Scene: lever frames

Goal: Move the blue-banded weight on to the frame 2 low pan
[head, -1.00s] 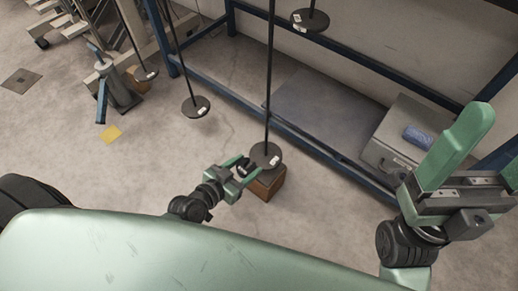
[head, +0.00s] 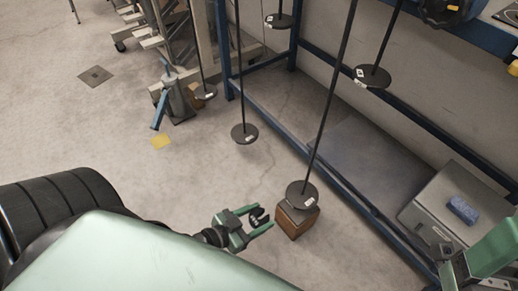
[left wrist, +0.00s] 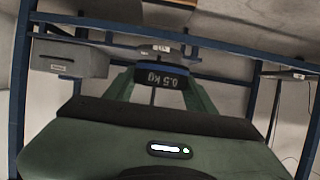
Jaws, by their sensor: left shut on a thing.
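My left gripper (head: 260,220) is shut on a small dark weight (head: 257,216). In the left wrist view the weight (left wrist: 160,77) sits between the green fingers and reads "0.5 kg", upside down. More pans hang to the left (head: 244,133) and at the upper right (head: 372,76). Their tags are too small to read, so I cannot tell which is frame 2's low pan. My right gripper (head: 492,258) is cut off at the lower right.
A brown block (head: 296,222) stands on the floor under the nearest pan. A blue frame rail (head: 350,203) runs along the floor behind it. A grey box (head: 450,215) with a blue item (head: 463,209) stands at right. The floor at left is mostly clear.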

